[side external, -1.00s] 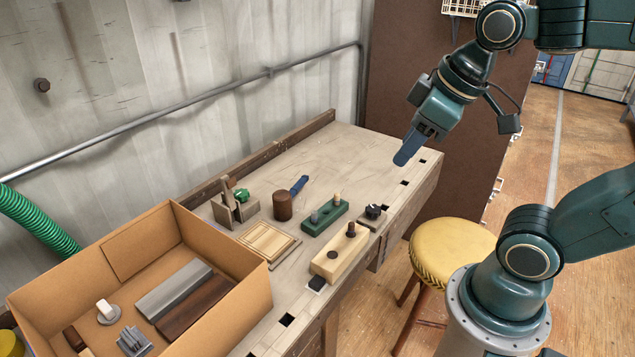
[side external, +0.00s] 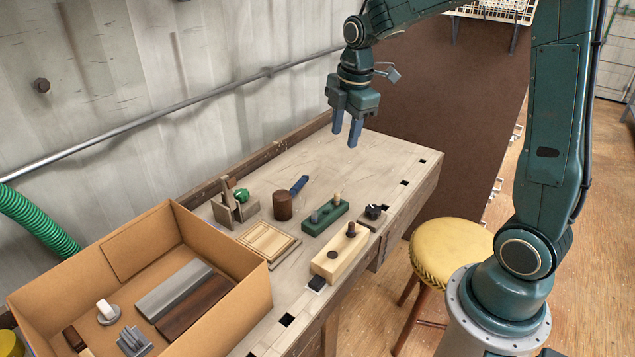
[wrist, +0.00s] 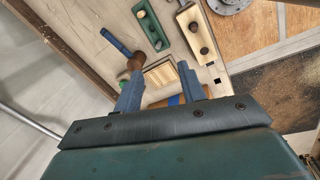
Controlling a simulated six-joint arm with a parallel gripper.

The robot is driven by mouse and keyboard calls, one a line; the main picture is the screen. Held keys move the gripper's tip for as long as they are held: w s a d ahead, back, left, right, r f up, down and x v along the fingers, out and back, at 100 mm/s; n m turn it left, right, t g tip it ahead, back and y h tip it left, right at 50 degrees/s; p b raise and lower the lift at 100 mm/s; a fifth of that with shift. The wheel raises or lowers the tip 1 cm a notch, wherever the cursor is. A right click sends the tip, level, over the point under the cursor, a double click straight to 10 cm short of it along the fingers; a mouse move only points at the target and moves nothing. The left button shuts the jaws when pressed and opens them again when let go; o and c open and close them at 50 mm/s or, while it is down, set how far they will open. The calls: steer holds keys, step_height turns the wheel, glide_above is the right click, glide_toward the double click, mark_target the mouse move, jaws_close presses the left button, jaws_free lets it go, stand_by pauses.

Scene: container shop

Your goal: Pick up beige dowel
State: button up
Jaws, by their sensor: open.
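The beige dowel (side external: 337,197) stands upright in the far end of a green block (side external: 322,219) on the workbench; a grey dowel (side external: 314,215) stands at its near end. In the wrist view the green block (wrist: 150,28) is near the top, with the beige dowel (wrist: 141,14) small at its upper end. My gripper (side external: 346,135) points down with its fingers apart and nothing between them. It is above the bench, well clear of the dowel. In the wrist view my gripper's fingers (wrist: 160,72) are apart below the green block.
Beside the green block stand a pale block (side external: 338,259) with a dark dowel (side external: 351,230), a mallet (side external: 283,205), a small knob block (side external: 373,215) and a wooden tray (side external: 268,243). A cardboard box (side external: 235,300) is at the near left. The bench's far end is clear.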

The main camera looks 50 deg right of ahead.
steer(key=w+d+f+n+g, duration=0.1)
steer(key=w+d+f+n, duration=0.4)
steer(key=f, duration=0.5)
steer(key=shift+w+d+f+n+g, duration=0.35)
steer(key=shift+d+n, duration=0.25)
steer(key=shift+d, duration=0.55)
glide_above(337, 194)
steer(key=shift+s+a+f, duration=0.1)
steer(key=shift+s+f, duration=0.05)
steer(key=shift+f, duration=4.05)
steer(key=shift+f, duration=2.6)
jaws_close()
